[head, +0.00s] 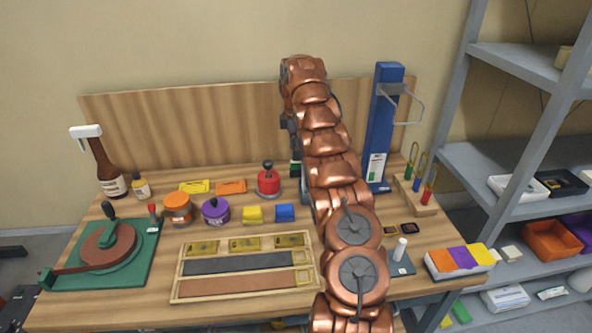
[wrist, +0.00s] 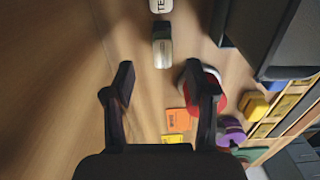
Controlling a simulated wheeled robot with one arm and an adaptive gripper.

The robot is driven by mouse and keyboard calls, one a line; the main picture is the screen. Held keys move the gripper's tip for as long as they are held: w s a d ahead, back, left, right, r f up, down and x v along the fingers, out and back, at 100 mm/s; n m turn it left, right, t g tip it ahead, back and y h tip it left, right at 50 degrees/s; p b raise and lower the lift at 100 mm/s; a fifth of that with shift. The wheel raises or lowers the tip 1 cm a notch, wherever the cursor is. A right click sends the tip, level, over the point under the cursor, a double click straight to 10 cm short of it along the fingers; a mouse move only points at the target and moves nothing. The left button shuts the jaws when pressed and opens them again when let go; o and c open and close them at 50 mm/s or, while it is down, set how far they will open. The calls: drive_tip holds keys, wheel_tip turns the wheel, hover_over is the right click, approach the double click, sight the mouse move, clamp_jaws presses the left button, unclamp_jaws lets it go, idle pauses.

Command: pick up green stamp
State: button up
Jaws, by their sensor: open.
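A small dark item with a green band (head: 295,168), apparently the green stamp, stands at the back of the bench beside the red stamp, partly hidden by my arm. In the wrist view, a small block with a dark greenish part and a pale grey part (wrist: 162,48) lies ahead of my gripper (wrist: 158,84), roughly in line with the gap between the fingers; it seems to be the same item. The fingers are apart with nothing between them. In the head view, my gripper is mostly hidden by the arm.
The red stamp (head: 268,182) also shows close to the right finger in the wrist view (wrist: 215,90). A blue post (head: 380,130) stands right of my arm. Orange (head: 231,187) and yellow (head: 194,187) cards lie left, with yellow (head: 252,215) and blue (head: 285,213) blocks in front.

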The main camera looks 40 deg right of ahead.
sight(296, 169)
drive_tip(key=shift+f, duration=1.4)
drive_tip(key=shift+s+f+p, duration=0.15)
drive_tip(key=shift+f+p, duration=0.45)
drive_tip(key=shift+f, duration=0.1)
drive_tip(key=shift+s+f+p, duration=0.1)
drive_tip(key=shift+f+p, duration=0.5)
drive_tip(key=shift+f, duration=1.2)
drive_tip(key=shift+c, duration=0.4)
clamp_jaws()
